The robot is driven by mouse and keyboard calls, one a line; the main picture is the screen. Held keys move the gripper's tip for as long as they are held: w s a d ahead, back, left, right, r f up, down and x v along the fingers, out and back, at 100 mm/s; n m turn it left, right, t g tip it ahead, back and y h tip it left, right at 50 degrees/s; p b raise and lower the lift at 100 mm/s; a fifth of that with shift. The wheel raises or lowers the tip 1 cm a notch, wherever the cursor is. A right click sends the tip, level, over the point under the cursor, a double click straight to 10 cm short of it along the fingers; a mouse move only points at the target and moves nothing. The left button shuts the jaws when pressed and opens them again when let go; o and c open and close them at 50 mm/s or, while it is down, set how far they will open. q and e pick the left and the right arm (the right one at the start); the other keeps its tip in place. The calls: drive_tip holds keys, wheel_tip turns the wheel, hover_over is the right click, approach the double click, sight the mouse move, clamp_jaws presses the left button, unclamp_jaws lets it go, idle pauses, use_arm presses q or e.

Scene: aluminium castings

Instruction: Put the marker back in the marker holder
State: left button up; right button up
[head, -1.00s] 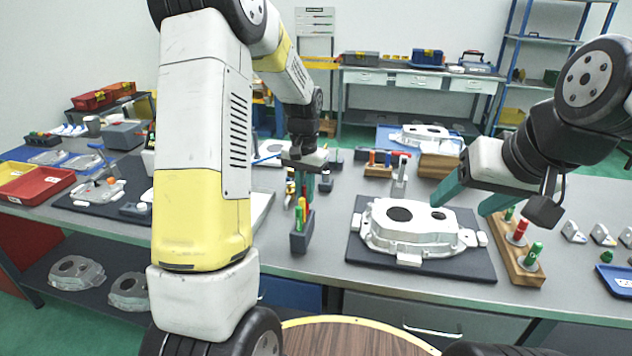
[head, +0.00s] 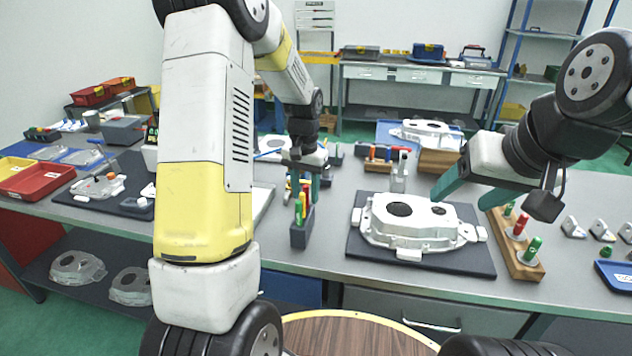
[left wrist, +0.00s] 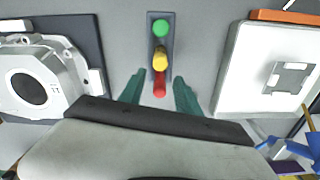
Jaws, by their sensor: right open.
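The dark grey marker holder (head: 300,237) stands upright on the bench, left of the casting. A green marker (head: 298,212), a yellow marker (head: 303,200) and a red marker stand in a row in it. The left wrist view shows the holder (left wrist: 151,32) from above with the green marker (left wrist: 160,28), the yellow marker (left wrist: 160,60) and the red marker (left wrist: 160,86). My left gripper (head: 303,188) is open at the red end, its fingers (left wrist: 160,92) on either side of the red marker with gaps. My right gripper (head: 468,195) is open and empty above the casting's right side.
A silver casting (head: 412,227) lies on a dark mat (head: 465,262) right of the holder. A wooden block (head: 516,262) with green and red-topped pieces stands further right. A white plate (left wrist: 262,75) lies beside the holder.

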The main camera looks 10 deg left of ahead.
use_arm(q)
drive_tip(key=shift+r, duration=3.9)
drive_tip(key=s+r+n+t+h, duration=0.1)
drive_tip(key=s+r+t, duration=0.2)
drive_tip(key=s+r, duration=0.85)
drive_tip(key=s+d+n+t+h, duration=0.1)
drive_tip(key=s+d+t, duration=0.1)
drive_tip(key=s, duration=1)
drive_tip(key=shift+s+r+t, duration=0.3)
drive_tip(key=shift+t, duration=0.3)
drive_tip(key=shift+d, duration=0.1)
